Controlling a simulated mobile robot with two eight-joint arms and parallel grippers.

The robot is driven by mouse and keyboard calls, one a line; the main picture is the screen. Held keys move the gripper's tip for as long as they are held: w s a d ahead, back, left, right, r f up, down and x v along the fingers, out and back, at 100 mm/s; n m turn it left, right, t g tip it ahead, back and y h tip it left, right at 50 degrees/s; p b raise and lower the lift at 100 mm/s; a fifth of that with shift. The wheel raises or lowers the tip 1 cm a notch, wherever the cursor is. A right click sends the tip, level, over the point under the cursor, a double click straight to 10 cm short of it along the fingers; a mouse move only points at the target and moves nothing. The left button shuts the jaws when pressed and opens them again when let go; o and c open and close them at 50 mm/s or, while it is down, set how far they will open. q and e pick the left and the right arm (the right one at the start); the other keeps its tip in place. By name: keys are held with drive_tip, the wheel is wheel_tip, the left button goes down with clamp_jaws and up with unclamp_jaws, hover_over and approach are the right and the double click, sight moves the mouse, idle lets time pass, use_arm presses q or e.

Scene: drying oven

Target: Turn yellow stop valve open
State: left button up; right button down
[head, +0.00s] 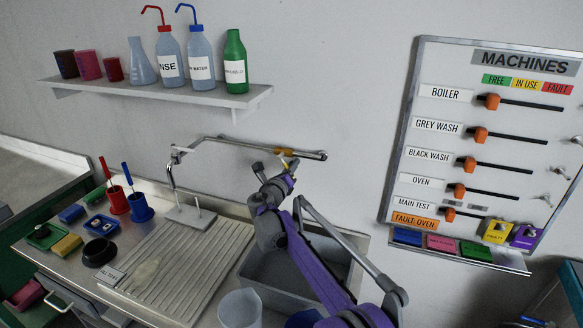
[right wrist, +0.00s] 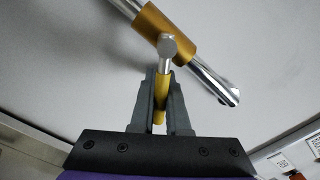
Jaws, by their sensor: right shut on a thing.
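The yellow stop valve is a gold collar (head: 284,151) on a metal pipe above the sink in the head view. In the right wrist view the collar (right wrist: 160,27) wraps the slanting pipe, and its lever (right wrist: 161,90) hangs down from a silver stem, with a yellow grip. My right gripper (right wrist: 160,105) is shut on the yellow lever, with one grey finger on each side. In the head view my right gripper (head: 286,172) is small, just below the collar at the end of the purple arm. My left gripper is not in view.
The sink basin (head: 282,275) lies under my arm, with the ribbed drainboard (head: 175,262) to its left. A shelf (head: 160,97) with bottles is above left. The machines board (head: 470,145) is on the wall to the right.

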idle(0.3)
drive_tip(key=c, duration=0.9)
unclamp_jaws()
drive_tip(key=shift+s, duration=0.1)
drive_tip(key=b+v, duration=0.2)
drive_tip(key=v, duration=0.8)
drive_tip(key=shift+s+a, duration=0.15)
drive_tip(key=shift+s, duration=0.2)
drive_tip(key=shift+w, duration=0.1)
